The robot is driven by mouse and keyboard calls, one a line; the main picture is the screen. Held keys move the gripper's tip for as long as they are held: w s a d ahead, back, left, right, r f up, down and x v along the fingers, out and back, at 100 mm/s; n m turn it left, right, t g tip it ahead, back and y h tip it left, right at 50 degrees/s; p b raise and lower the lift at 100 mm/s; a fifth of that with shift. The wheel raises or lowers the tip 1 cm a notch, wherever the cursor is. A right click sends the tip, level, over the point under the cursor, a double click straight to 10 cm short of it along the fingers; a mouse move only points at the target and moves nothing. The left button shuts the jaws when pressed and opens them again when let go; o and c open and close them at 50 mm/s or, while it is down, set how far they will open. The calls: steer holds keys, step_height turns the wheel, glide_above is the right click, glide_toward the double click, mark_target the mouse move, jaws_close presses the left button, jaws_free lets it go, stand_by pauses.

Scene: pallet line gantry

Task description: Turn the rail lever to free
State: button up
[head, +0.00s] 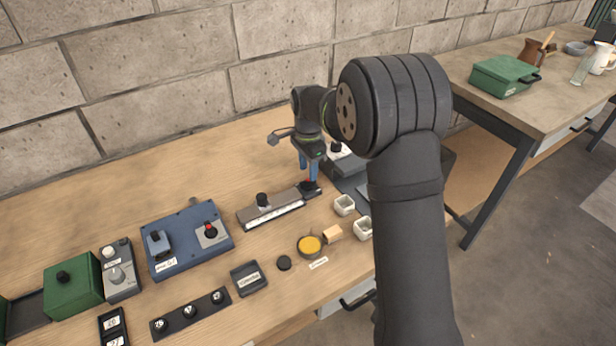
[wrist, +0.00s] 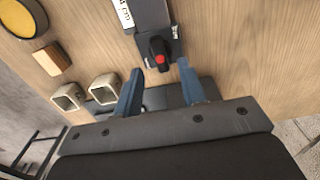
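The rail (head: 270,209) is a long brown-grey bar with a white scale strip and a black knob, lying on the wooden bench. At its right end a small dark plate carries a black lever with a red mark, the rail lever (wrist: 159,54). In the head view the lever (head: 311,187) is partly hidden by my gripper (head: 309,176). In the wrist view my gripper (wrist: 160,73) has its two blue fingers apart, one to each side of the lever's near end, with visible gaps. Lettering on the plate is too small to read.
A blue panel (head: 186,252) with a red-tipped lever stands left of the rail. Small pale cups (head: 344,205), a wooden block (head: 333,233) and a yellow-filled dish (head: 310,246) lie in front and right. Bare bench lies behind the rail.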

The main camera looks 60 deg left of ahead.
mark_target(308, 184)
steer(key=shift+f, duration=2)
jaws_close()
